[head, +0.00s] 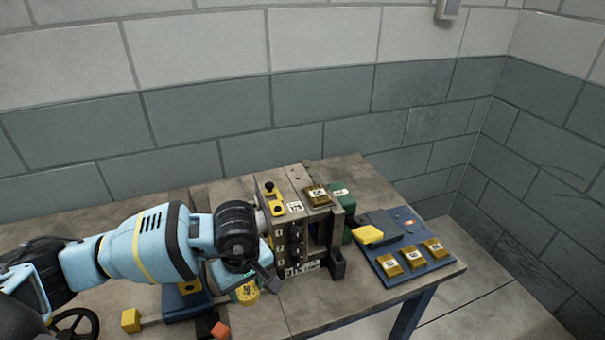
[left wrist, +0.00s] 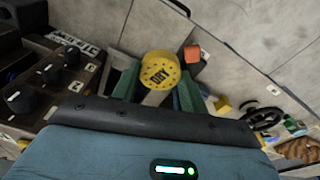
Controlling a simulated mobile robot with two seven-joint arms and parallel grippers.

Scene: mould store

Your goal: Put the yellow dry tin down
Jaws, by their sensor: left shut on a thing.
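The yellow dry tin (left wrist: 160,70) is a round yellow tin with DRY in black letters on its face. My left gripper (left wrist: 156,96) is shut on it, with a green-padded finger on each side in the left wrist view. In the head view the tin (head: 247,293) shows partly below my left gripper (head: 258,284), in front of the grey machine. I cannot tell whether the tin touches the table. My right gripper is not in view.
The grey machine (head: 297,236) with black knobs stands close behind the left gripper. A blue board (head: 413,273) with brass blocks lies at right. An orange block (head: 219,331) and a yellow block (head: 131,320) are at front left. The table (head: 315,307) is bare in front of the machine.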

